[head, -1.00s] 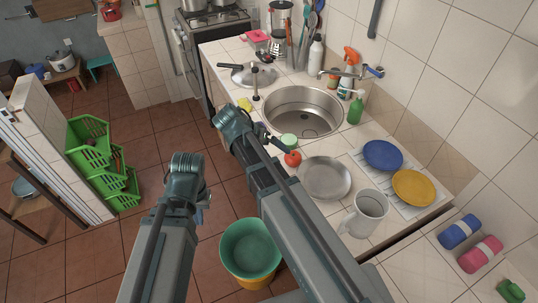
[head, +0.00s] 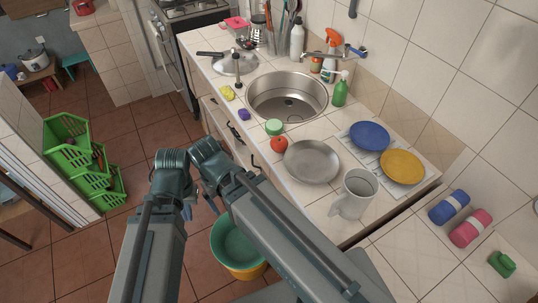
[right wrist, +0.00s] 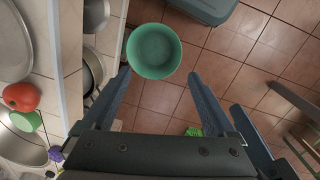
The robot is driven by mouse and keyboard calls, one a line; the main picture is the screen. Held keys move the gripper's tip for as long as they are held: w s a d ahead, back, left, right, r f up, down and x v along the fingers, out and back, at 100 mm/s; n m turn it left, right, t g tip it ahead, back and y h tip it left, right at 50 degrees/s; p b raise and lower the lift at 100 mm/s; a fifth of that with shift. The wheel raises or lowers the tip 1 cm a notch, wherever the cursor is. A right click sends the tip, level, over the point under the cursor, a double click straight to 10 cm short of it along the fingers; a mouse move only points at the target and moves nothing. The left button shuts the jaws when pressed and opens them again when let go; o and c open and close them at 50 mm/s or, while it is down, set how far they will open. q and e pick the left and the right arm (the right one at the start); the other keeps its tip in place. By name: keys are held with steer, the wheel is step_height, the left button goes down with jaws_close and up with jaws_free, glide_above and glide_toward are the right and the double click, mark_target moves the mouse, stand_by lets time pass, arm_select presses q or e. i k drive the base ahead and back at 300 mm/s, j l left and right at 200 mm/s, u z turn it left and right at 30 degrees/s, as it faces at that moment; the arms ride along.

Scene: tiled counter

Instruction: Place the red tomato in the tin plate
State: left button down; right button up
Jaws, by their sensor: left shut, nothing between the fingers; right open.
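The red tomato (head: 278,146) sits on the white tiled counter near its front edge. The round tin plate (head: 312,162) lies just right of it, with nothing on it. In the right wrist view the tomato (right wrist: 21,97) and part of the plate (right wrist: 14,40) show at the far left. My right gripper (right wrist: 163,84) is open and empty, over the floor in front of the counter and apart from the tomato. My left gripper (head: 187,209) is shut and empty, further left over the floor, mostly hidden by its own arm.
A green tub (head: 236,242) stands on the floor below my arms. A green round item (head: 273,127) is close behind the tomato.

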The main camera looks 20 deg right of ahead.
mark_target(317, 170)
steer(key=i+j, duration=0.15)
steer(key=j, duration=0.3)
steer(key=i+j, duration=0.1)
steer(key=j, duration=0.3)
steer(key=i+j+z, duration=0.1)
steer(key=j, duration=0.35)
steer(key=i+j, duration=0.2)
steer(key=j, duration=0.25)
steer(key=i+j, duration=0.1)
steer(key=j, duration=0.35)
steer(key=z, duration=1.45)
steer(key=i, duration=0.5)
